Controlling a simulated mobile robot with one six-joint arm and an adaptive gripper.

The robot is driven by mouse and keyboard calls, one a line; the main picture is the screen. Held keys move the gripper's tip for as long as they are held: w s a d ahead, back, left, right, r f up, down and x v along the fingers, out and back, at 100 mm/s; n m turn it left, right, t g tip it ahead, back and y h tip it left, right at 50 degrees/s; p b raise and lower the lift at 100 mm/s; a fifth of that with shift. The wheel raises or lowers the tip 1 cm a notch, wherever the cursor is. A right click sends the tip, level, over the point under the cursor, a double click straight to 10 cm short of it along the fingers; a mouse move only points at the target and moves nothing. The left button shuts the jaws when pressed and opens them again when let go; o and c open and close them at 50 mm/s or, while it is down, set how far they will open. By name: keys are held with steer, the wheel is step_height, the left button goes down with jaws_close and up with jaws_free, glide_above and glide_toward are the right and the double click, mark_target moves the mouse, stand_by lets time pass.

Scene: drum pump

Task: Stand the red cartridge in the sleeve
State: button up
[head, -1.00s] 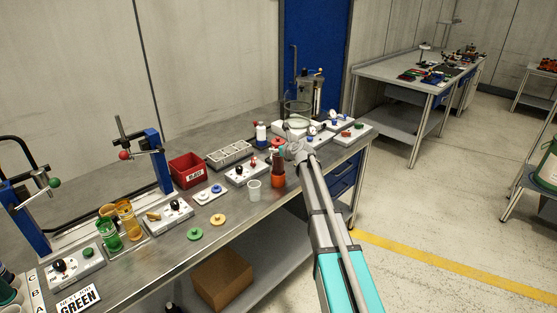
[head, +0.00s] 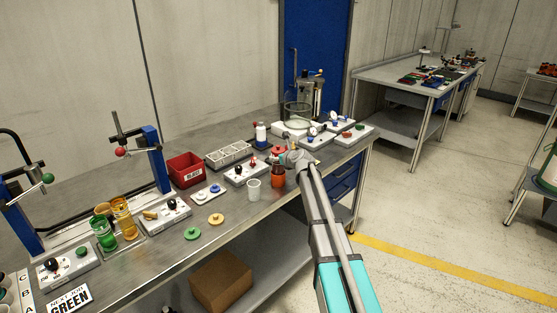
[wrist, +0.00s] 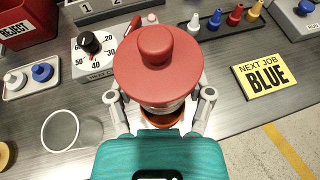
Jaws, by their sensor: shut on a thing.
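The red cartridge with its wide red knobbed top (wrist: 157,62) is between the fingers of my gripper (wrist: 160,112) in the wrist view. My gripper is shut on it. In the head view, its red top (head: 278,151) shows beside my gripper (head: 288,158). In the wrist view, only an orange rim (wrist: 165,122) shows under the top; my gripper hides the rest.
A dial box (wrist: 95,50), a reject bin (head: 187,169) and a yellow "NEXT JOB BLUE" sign (wrist: 266,75) are nearby. Loose discs (head: 216,219) lie toward the front edge.

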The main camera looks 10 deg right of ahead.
steer(key=shift+f, duration=0.2)
steer(key=o, duration=1.3)
steer(key=shift+r, duration=0.1)
steer(key=shift+r, duration=0.15)
steer(key=shift+s+r, duration=0.1)
steer(key=shift+s, duration=0.1)
steer(key=p+v, duration=0.4)
steer(key=v, duration=0.7)
steer(key=shift+s+d, duration=0.15)
steer(key=shift+s, duration=0.15)
